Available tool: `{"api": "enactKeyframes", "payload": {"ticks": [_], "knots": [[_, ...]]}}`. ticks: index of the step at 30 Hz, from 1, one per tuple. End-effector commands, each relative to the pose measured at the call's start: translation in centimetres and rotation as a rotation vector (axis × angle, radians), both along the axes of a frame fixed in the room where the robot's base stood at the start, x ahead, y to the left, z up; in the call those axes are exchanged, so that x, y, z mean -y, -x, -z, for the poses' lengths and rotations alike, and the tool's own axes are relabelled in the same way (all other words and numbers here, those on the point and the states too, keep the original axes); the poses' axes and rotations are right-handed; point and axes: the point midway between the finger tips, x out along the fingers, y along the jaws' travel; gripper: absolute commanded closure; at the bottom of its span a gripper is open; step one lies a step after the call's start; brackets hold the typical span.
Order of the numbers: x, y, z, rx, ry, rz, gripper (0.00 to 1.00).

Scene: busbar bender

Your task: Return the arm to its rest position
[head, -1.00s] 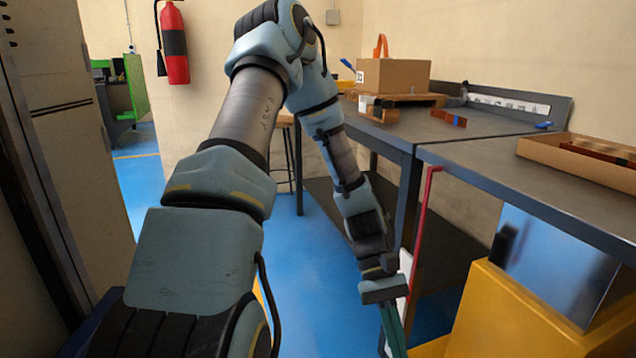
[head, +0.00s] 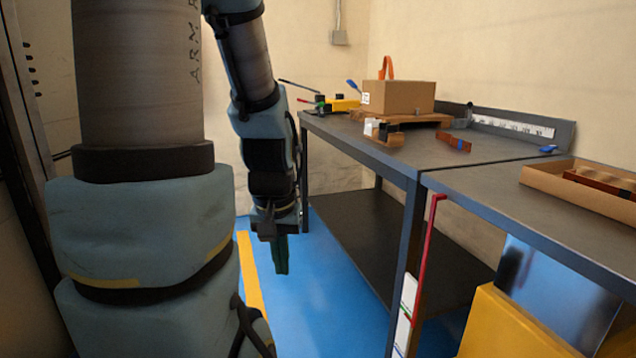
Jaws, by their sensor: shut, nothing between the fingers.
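My arm fills the left side of the head view, with its forearm hanging down left of the workbench. My gripper (head: 281,254) points down over the blue floor, its green fingers closed together with nothing between them. It is clear of the bench (head: 345,139), to the left of the bench's near leg and below the level of its top.
On the bench are a cardboard box (head: 398,97), a yellow tool (head: 345,105) and a copper-coloured bar (head: 453,143). An open carton (head: 575,187) lies at the right. A red strip (head: 427,250) hangs at the bench's front. The blue floor (head: 325,300) under the gripper is free.

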Motion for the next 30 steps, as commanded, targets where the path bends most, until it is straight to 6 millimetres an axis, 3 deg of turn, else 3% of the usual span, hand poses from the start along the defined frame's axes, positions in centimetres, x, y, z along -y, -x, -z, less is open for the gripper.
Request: {"api": "enactKeyframes", "payload": {"ticks": [1, 8, 21, 25, 30], "knots": [[0.0, 0.0, -2.1, 0.0, 0.0, 0.0, 1.0], [0.0, 0.0, -8.0, -0.001, 0.001, 0.0, 1.0], [0.1, 0.0, -21.5, -0.002, 0.001, 0.0, 1.0], [0.1, 0.0, -23.8, -0.003, 0.001, 0.0, 1.0], [0.1, 0.0, -24.8, -0.003, 0.001, 0.0, 1.0]]}}
